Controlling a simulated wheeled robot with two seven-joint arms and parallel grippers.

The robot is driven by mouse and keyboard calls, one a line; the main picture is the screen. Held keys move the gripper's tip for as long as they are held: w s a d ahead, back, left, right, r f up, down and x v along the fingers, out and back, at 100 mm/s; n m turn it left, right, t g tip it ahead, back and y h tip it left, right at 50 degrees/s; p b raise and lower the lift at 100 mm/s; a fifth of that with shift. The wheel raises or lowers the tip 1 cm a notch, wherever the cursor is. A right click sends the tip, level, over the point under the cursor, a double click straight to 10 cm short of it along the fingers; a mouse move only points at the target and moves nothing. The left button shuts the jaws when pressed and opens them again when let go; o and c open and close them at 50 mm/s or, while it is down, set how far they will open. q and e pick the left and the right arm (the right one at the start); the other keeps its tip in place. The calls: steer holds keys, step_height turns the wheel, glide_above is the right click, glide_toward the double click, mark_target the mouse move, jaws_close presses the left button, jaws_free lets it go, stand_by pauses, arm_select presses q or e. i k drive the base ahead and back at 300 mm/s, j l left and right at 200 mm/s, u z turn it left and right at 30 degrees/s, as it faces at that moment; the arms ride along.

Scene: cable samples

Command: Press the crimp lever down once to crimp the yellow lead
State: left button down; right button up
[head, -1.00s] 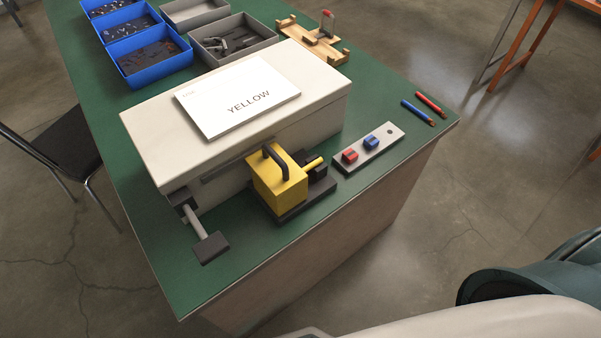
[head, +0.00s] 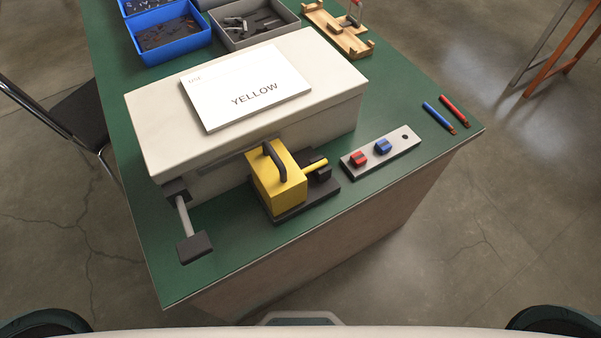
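The yellow crimp block (head: 278,187) with a black arched handle stands on a dark base at the front of the green table. A short yellow lead (head: 315,165) sticks out of its right side, at a small black holder (head: 321,174). A grey lever with a dark flat pad (head: 195,247) comes out of the front left of the white box (head: 230,110) and slants down toward the table. Whether the pad touches the table I cannot tell. A card reading YELLOW (head: 246,85) lies on the box. Neither of my grippers is in view.
A grey plate (head: 395,152) with a red and a blue block lies right of the yellow block. Blue (head: 439,115) and red (head: 454,110) leads lie near the right corner. Blue (head: 172,50) and grey (head: 272,38) bins and a wooden fixture (head: 337,32) stand behind.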

mark_target(198, 245)
steer(key=k+u, duration=0.1)
steer(key=u, duration=0.9)
steer(key=k, duration=0.1)
steer(key=j+z, duration=0.05)
